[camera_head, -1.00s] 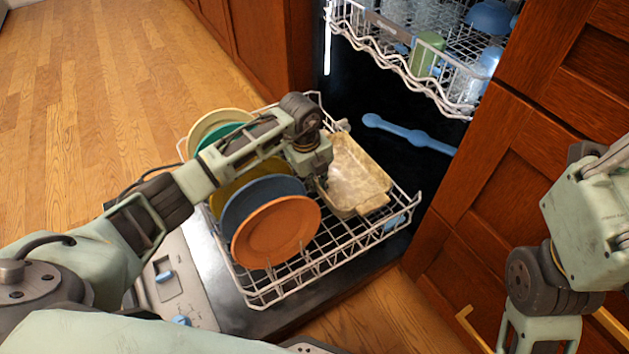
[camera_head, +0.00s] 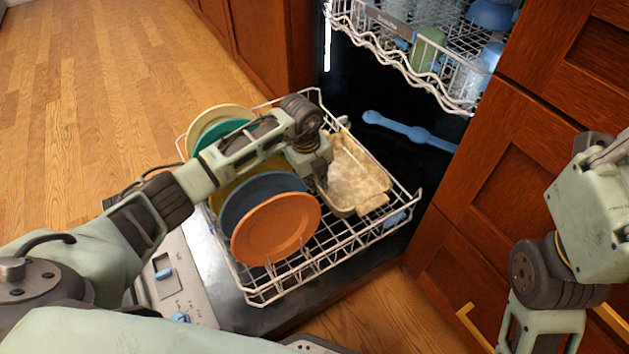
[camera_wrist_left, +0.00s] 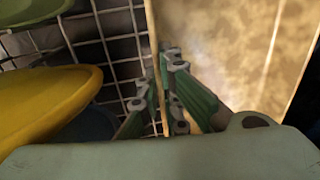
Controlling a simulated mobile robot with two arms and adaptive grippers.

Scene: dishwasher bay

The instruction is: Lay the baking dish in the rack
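The baking dish (camera_head: 358,178) is a beige, stained rectangular dish with tab handles. It lies in the right part of the lower rack (camera_head: 340,238), open side up, looking slightly tilted. My left gripper (camera_head: 322,184) reaches down at its left long wall. In the left wrist view, the fingers (camera_wrist_left: 157,92) stand on both sides of the wall of the dish (camera_wrist_left: 235,60), closed around it. The fingertips are partly hidden in the head view by the gripper body. My right arm shows at the right edge; its gripper is out of frame.
Several plates stand in the rack left of the dish, with an orange one (camera_head: 275,228) in front and a blue one (camera_head: 250,192) behind. The upper rack (camera_head: 440,85) holds cups and bowls. Wooden cabinets (camera_head: 500,200) border the right.

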